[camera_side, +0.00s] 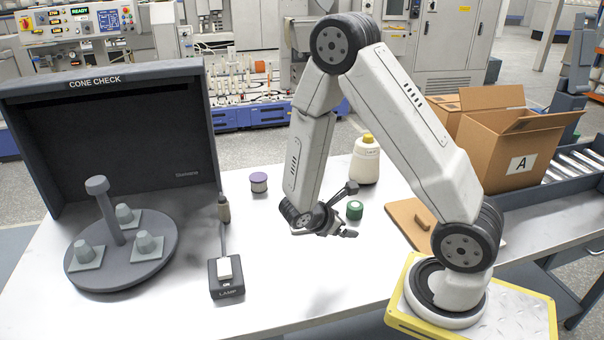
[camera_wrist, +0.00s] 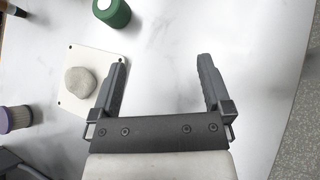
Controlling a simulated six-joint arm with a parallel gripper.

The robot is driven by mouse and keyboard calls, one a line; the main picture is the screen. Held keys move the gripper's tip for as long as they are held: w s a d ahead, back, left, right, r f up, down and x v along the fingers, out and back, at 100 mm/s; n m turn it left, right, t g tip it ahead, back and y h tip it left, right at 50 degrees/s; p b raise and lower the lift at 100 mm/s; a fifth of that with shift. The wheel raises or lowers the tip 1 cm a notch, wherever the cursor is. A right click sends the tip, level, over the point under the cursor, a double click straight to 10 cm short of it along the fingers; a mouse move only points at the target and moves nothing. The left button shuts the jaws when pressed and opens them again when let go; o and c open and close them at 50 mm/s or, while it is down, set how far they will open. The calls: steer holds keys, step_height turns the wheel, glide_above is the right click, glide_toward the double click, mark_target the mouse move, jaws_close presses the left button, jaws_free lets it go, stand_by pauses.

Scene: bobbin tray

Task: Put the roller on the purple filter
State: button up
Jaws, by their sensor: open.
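In the wrist view the purple filter (camera_wrist: 15,118) is at the left edge. A green cylinder (camera_side: 355,210) with a pale end face stands just behind my gripper; it also shows at the top of the wrist view (camera_wrist: 112,12). It may be the roller, but I cannot tell for certain. My gripper (camera_side: 342,227) is low over the table, open, with nothing between its fingers (camera_wrist: 163,62).
A white plate (camera_wrist: 100,52) with a rounded grey-beige lump (camera_wrist: 80,80) lies left of my fingers.

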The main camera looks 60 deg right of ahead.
steer(key=w+a+r+m+t+y, duration=0.1)
steer(key=a+r+m+t+y, duration=0.2)
steer(key=a, duration=0.5)
steer(key=w+a+r+m+t+y, duration=0.1)
steer(key=a+r+m+t+y, duration=0.2)
steer(key=a+r+m+y, duration=0.2)
steer(key=shift+w+a+r+m+y, duration=0.3)
steer(key=shift+a+m+y, duration=0.6)
steer(key=shift+a+m, duration=0.8)
steer(key=shift+w+d+f, duration=0.1)
steer(key=shift+d, duration=0.2)
steer(key=n+g+y, duration=0.1)
steer(key=n+g, duration=0.1)
steer(key=n, duration=1)
glide_above(358, 203)
steer(key=a, duration=0.1)
steer(key=f, duration=0.6)
steer(key=shift+w+f, duration=0.3)
steer(key=shift+w, duration=0.05)
steer(key=shift+s+d+f+n, duration=0.2)
steer(key=shift+s+d+n, duration=0.2)
steer(key=shift+d+n, duration=0.15)
